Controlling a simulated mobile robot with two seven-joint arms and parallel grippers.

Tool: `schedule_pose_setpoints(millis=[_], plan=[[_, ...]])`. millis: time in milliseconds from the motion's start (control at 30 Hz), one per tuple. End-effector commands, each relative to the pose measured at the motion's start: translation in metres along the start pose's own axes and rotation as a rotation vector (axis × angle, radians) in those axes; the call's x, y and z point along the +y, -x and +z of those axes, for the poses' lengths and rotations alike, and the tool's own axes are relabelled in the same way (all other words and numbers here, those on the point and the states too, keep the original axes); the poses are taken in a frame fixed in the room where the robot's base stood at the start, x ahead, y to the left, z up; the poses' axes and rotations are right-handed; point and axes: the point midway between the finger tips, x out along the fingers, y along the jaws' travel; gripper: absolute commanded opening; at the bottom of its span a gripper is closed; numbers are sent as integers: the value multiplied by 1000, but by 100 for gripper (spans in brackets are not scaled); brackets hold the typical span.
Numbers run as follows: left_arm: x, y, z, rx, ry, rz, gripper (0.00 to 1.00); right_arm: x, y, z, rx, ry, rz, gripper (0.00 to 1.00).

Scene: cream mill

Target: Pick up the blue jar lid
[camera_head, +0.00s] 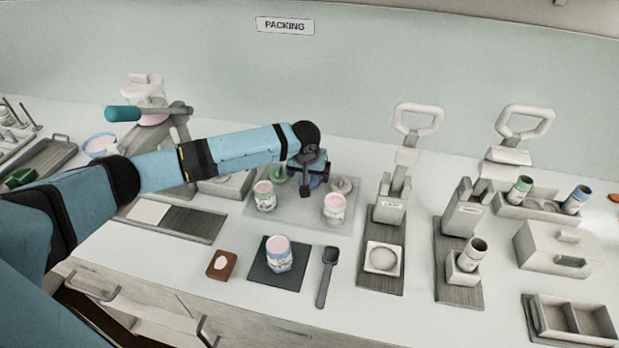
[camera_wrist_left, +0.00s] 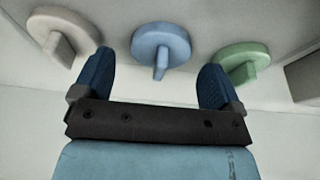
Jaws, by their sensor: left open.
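The blue jar lid (camera_wrist_left: 172,40) is a round disc with an upright grip tab, in the upper middle of the left wrist view. My left gripper (camera_wrist_left: 157,68) is open and empty, with one finger on each side of the lid's tab in that view. Whether the fingers touch it cannot be told. In the head view my left gripper (camera_head: 307,185) is over the back of the grey mat and largely hides the blue lid. My right gripper is not in view.
A cream lid (camera_wrist_left: 62,24) and a green lid (camera_wrist_left: 244,55) flank the blue one closely. Open jars with green (camera_head: 265,203) and pink (camera_head: 334,212) labels stand in front on the mat (camera_head: 300,217). A blue-labelled jar (camera_head: 279,262) stands on a dark pad nearer the front.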

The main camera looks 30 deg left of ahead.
Motion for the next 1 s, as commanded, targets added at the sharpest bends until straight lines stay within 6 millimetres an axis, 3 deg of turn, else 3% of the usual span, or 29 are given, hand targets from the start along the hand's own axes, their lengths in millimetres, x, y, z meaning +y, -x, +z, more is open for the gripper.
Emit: schedule_pose_setpoints(millis=[333,533,1000], plan=[[0,-9,0,1,-1,1,88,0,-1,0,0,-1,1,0],[0,-9,0,1,-1,1,43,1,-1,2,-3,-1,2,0],[0,0,-3,2,-1,2,41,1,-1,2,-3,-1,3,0]])
